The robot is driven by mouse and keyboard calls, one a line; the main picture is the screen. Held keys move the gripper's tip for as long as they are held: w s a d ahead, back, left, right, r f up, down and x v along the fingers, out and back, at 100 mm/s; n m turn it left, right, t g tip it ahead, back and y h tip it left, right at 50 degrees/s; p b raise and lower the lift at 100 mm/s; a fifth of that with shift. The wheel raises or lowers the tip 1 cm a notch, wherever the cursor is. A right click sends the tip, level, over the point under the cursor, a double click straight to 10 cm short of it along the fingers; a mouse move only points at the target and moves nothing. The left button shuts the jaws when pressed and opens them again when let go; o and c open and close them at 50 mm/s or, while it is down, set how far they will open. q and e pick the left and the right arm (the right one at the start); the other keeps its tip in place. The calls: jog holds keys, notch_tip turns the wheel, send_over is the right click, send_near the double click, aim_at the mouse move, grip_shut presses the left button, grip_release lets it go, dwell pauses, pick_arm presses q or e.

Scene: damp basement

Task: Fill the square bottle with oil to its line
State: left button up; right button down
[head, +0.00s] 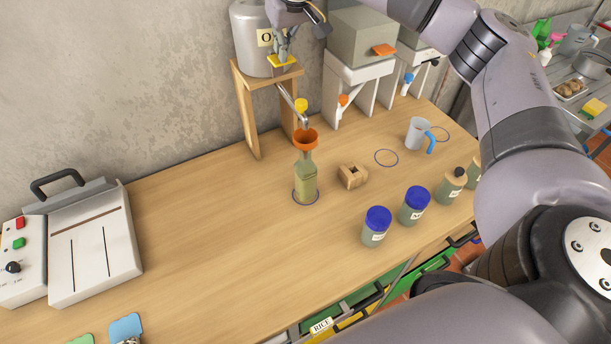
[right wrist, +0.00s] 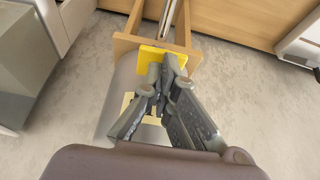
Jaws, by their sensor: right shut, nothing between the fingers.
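The square bottle (head: 306,182), pale green and upright, stands within a blue ring on the bench. I cannot tell the oil level or whether oil flows. The grey drum (head: 247,38) stands on a wooden stand behind. My right gripper (head: 283,52) is shut and empty in front of the drum, at a yellow plate (head: 281,63). In the right wrist view its fingertips (right wrist: 166,68) overlap the yellow plate (right wrist: 160,56); contact is unclear. My left gripper is out of view.
A wooden block (head: 353,176), blue-lidded jars (head: 376,228) and a measuring jug (head: 418,134) stand right of the bottle. Grey dispensers (head: 363,40) are at the back. A white device (head: 95,243) is at left. The bench between it and the bottle is clear.

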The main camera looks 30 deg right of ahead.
notch_tip(320, 180, up, 7)
jog(key=p, duration=0.4)
jog(key=shift+f, duration=0.2)
jog(key=shift+f, duration=0.1)
